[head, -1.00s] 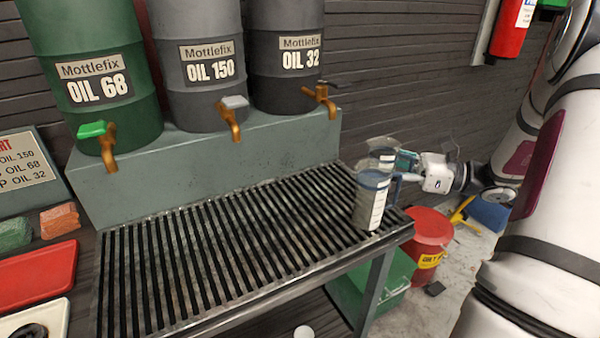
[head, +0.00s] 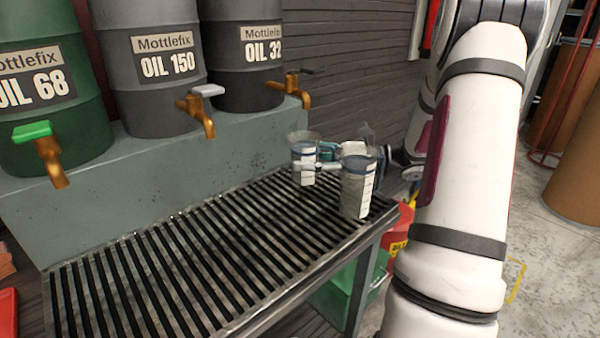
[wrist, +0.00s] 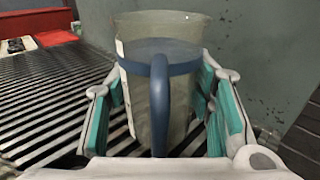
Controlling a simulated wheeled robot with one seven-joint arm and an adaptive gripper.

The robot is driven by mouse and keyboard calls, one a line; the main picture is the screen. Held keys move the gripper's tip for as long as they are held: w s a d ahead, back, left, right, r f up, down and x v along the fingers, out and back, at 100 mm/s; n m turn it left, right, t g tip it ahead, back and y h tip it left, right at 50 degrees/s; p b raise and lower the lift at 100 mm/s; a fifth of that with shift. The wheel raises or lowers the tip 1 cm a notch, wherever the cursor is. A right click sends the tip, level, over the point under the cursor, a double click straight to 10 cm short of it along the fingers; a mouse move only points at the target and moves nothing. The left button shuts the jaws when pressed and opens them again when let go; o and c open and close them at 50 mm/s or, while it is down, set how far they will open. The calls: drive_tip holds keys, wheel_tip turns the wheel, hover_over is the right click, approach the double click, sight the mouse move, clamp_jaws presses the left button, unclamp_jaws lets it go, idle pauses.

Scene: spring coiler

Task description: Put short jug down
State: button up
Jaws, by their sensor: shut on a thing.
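The short jug (head: 303,172), clear with a blue band and a white label, is held upright by my gripper (head: 326,156) over the back right of the slatted drain rack. In the wrist view the jug (wrist: 140,95) stands between the teal finger pads of my gripper (wrist: 163,108), its blue handle towards the camera. I cannot tell whether its base touches the slats. A second clear jug (head: 357,190) with a blue band and a white scale stands on the rack in front and to the right, partly covering my gripper.
The drain rack (head: 190,255) is bare at the middle and left. Oil drums with brass taps, the nearest tap (head: 290,90) under OIL 32, stand on a grey ledge (head: 150,170) behind.

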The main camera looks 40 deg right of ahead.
drive_tip(key=shift+f+b, duration=0.45)
drive_tip(key=shift+f, duration=0.25)
drive_tip(key=shift+f, duration=0.2)
drive_tip(key=o, duration=1.1)
drive_tip(key=shift+r, duration=0.25)
drive_tip(key=p+v, duration=0.2)
drive_tip(key=v, duration=0.5)
drive_tip(key=shift+s+d, duration=0.15)
drive_tip(key=shift+d, duration=0.05)
drive_tip(key=shift+f, duration=0.1)
